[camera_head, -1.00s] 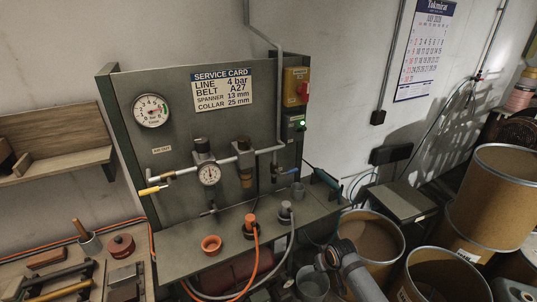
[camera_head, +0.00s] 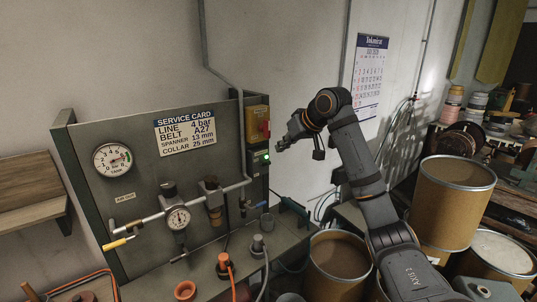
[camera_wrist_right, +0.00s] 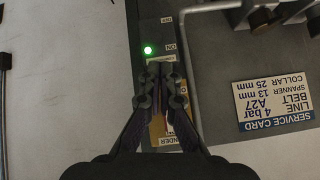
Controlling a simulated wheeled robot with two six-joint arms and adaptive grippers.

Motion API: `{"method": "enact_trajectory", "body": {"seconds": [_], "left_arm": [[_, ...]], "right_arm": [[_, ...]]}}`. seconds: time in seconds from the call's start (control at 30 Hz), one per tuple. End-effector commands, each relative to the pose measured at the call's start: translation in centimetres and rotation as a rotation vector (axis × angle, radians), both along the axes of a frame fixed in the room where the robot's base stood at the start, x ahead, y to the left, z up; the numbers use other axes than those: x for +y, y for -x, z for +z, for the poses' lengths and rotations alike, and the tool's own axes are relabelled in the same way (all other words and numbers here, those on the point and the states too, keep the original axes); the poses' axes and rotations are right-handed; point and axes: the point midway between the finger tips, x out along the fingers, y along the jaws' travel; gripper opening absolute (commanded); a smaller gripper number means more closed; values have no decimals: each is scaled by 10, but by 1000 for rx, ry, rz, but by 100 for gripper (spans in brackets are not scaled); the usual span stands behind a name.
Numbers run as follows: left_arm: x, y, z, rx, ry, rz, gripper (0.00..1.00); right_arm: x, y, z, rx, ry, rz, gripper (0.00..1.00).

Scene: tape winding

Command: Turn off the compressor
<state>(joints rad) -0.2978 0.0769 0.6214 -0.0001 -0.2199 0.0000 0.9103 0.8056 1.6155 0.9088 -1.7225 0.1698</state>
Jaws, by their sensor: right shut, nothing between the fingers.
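A yellow switch box (camera_head: 257,116) with a red part is mounted at the right edge of the grey panel (camera_head: 80,135). Below it is a dark control box with a lit green lamp (camera_head: 266,157). My right gripper (camera_head: 281,146) is shut and empty, just right of these boxes. In the right wrist view the closed fingertips (camera_wrist_right: 161,68) lie in front of the dark box, close to the green lamp (camera_wrist_right: 148,50). I cannot tell whether the fingertips touch anything. My left gripper is not in view.
The panel carries a round gauge (camera_head: 113,160), a regulator gauge (camera_head: 178,218), a pipe with a yellow lever (camera_head: 118,243) and a service card (camera_head: 186,131). Cardboard drums (camera_head: 455,205) stand at the right. The wall beneath the calendar (camera_head: 368,85) is bare.

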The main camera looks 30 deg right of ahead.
Motion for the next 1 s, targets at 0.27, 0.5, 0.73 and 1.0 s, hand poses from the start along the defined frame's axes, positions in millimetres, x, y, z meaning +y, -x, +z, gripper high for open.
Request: {"method": "enact_trajectory", "body": {"seconds": [0.27,0.5,0.73,1.0], "left_arm": [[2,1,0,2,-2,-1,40],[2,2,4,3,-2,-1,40],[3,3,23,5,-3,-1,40],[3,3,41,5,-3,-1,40]], "right_arm": [[-6,3,17,-16,-16,-5,0],[-5,-1,13,-15,-16,-4,0],[0,-29,-12,-11,-19,-4,0],[4,-61,-43,-14,-17,-4,0]]}}
